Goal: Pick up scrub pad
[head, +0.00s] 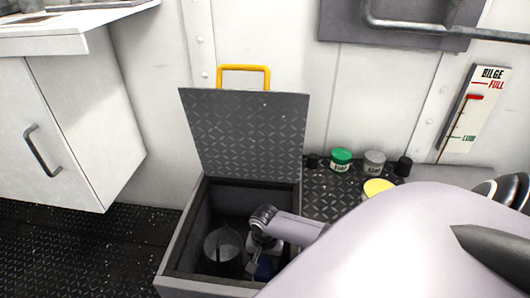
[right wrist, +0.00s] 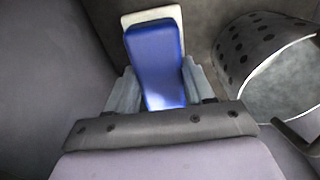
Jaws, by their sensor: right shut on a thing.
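The scrub pad (right wrist: 155,65) is a blue block with a pale layer along its far edge, seen in the right wrist view inside the dark bin. In the head view only a bit of its blue (head: 265,268) shows low in the open hatch box. My right gripper (right wrist: 157,88) is shut on the scrub pad, one grey finger on each side of it. In the head view my right gripper (head: 258,267) is down inside the box, partly hidden by its own wrist. My left gripper is in neither view.
The hatch box (head: 173,262) has its tread-plate lid (head: 245,130) standing open behind it. A perforated metal bucket (head: 222,246) stands beside my right gripper in the box. Several jars, one green-lidded (head: 341,160), stand on the deck at right. A white cabinet (head: 85,110) is at left.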

